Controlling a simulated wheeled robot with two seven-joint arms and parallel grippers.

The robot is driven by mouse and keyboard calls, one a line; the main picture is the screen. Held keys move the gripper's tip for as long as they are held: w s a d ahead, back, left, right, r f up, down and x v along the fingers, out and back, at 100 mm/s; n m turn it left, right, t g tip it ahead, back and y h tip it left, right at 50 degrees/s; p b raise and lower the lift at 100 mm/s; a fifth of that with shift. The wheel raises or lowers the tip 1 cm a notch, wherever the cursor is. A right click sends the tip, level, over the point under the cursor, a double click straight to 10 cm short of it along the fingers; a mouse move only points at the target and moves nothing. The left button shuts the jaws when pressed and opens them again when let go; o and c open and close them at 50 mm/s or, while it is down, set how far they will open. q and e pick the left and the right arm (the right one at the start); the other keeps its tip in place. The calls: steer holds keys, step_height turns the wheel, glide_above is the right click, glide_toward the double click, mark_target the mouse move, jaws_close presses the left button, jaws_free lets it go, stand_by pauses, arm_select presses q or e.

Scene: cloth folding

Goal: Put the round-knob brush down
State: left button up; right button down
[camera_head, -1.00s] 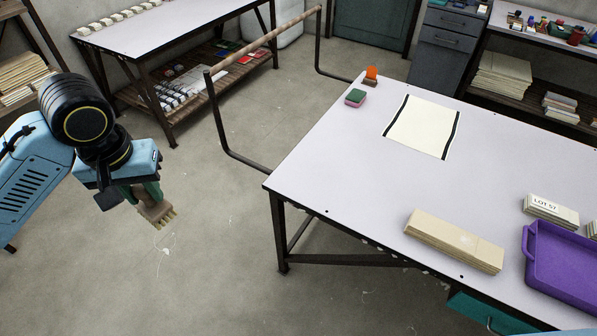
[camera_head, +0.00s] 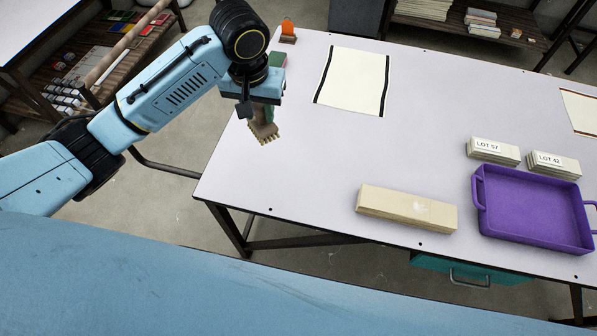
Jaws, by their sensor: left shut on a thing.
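The brush (camera_head: 264,130) is a brown wooden block with pale bristle tufts pointing down. My left gripper (camera_head: 262,108) is shut on it and holds it over the left part of the white table (camera_head: 300,165). The brush's knob is hidden in the gripper, so its shape cannot be told. A gap between bristles and tabletop cannot be judged surely, but the brush seems raised. My right gripper is not in view.
Behind the gripper are a green-topped block (camera_head: 278,60) and an orange-knobbed one (camera_head: 288,32). A cream cloth with black edges (camera_head: 353,80) lies to the right. A pale plank stack (camera_head: 406,208), a purple tray (camera_head: 530,207) and labelled stacks (camera_head: 493,151) stand further right. The table's middle is clear.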

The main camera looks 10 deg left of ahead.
arm_select(q)
steer(key=shift+d+f+b, duration=0.15)
steer(key=shift+d+f, duration=0.55)
steer(key=shift+f, duration=2.75)
steer(key=shift+d+f+b, duration=0.1)
steer(key=shift+d+f, duration=0.65)
steer(key=shift+f, duration=2.65)
steer(key=shift+d+f+b, duration=0.15)
steer(key=shift+d+f, duration=0.55)
steer(key=shift+f, duration=2.75)
steer(key=shift+f, duration=0.15)
steer(key=o, duration=0.9)
steer(key=r+p, duration=0.1)
steer(key=r, duration=0.3)
steer(key=s+r+p, duration=0.1)
steer(key=r, duration=0.7)
steer(key=shift+s+r+p, duration=0.1)
steer(key=shift+s+p, duration=0.1)
steer(key=shift+p, duration=0.2)
